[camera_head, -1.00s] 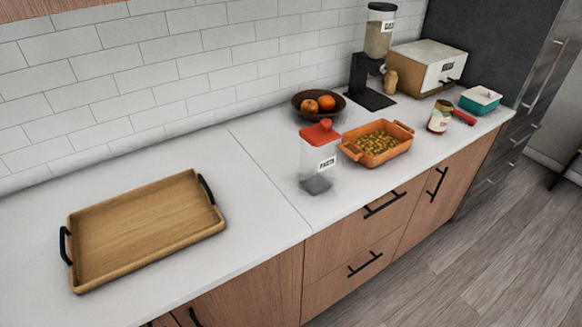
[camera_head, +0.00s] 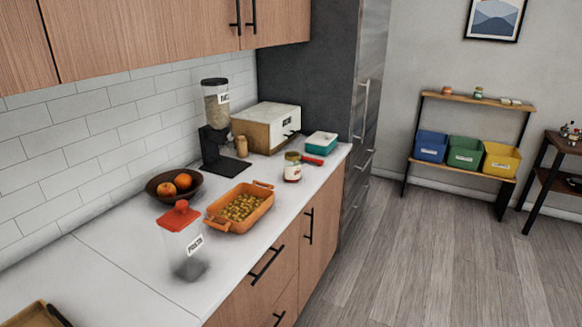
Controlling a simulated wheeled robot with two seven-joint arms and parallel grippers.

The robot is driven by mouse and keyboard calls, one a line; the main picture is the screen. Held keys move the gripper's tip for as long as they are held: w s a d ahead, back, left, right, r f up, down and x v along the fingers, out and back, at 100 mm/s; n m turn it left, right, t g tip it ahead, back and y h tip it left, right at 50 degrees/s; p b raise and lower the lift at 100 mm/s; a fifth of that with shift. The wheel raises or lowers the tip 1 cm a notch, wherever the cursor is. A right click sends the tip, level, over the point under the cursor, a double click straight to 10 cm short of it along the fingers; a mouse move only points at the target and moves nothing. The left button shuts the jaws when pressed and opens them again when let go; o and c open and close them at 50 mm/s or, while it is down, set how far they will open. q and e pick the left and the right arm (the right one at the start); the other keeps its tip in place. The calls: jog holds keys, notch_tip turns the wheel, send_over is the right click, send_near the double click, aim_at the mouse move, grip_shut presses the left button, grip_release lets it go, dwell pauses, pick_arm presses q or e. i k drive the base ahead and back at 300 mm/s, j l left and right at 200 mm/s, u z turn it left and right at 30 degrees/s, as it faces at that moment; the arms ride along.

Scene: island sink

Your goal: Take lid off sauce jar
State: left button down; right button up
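A small glass jar (camera_head: 292,168) with red contents or a red label and a pale lid stands upright on the white counter, toward its far end. It looks like the sauce jar, and its lid (camera_head: 292,157) appears to be on. Its label is too small to read. Neither of my grippers is in view.
An orange baking dish (camera_head: 240,208) of food and a pasta container (camera_head: 183,243) with a red lid stand nearer. A fruit bowl (camera_head: 173,186), dispenser (camera_head: 217,110), bread box (camera_head: 267,127) and teal container (camera_head: 320,144) stand behind or beyond. A red-handled item (camera_head: 313,161) lies beside the jar. Open floor lies right.

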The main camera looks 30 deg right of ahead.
aim_at(292, 169)
jog(key=l+u, duration=0.2)
jog(key=u, duration=0.25)
jog(key=i+l+u, duration=0.1)
jog(key=u, duration=0.35)
jog(key=l+u, duration=0.15)
jog(key=l, duration=0.35)
jog(key=l+u, duration=0.15)
jog(key=l, duration=0.3)
jog(key=k+l+u, duration=0.2)
jog(key=l, duration=0.25)
jog(key=l+u, duration=0.15)
jog(key=l, duration=0.3)
jog(key=k+l+u, duration=0.15)
jog(key=l, duration=0.3)
